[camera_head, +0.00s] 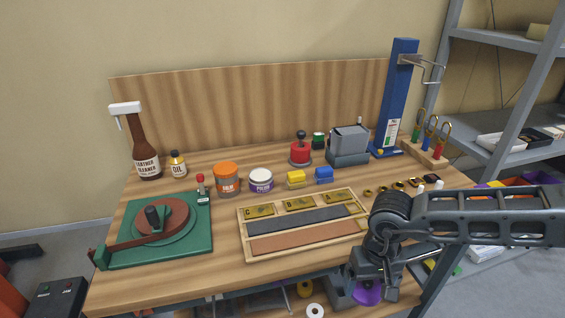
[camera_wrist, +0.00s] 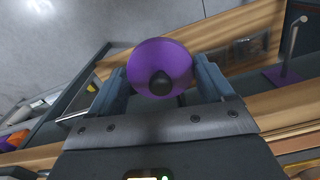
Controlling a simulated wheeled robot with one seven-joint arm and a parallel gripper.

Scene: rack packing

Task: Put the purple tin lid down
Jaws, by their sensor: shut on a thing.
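The purple tin lid (camera_wrist: 160,56) is a round purple disc with a black knob in its middle. My gripper (camera_wrist: 160,82) is shut on it, with one finger on each side in the wrist view. In the head view the lid (camera_head: 367,292) shows below my gripper (camera_head: 372,278), at the front right edge of the wooden workbench (camera_head: 180,285). My gripper hides part of the lid there. The wrist view shows floor and the bench edge behind the lid. I cannot tell its exact height.
A wooden tray (camera_head: 262,255) with grey and brown strips lies mid-bench. A green turntable base (camera_head: 190,250) is at the left. An orange tin (camera_head: 227,181), a purple-labelled tin (camera_head: 261,182) and yellow and blue blocks stand behind the tray. A blue post (camera_head: 397,100) stands at the back right.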

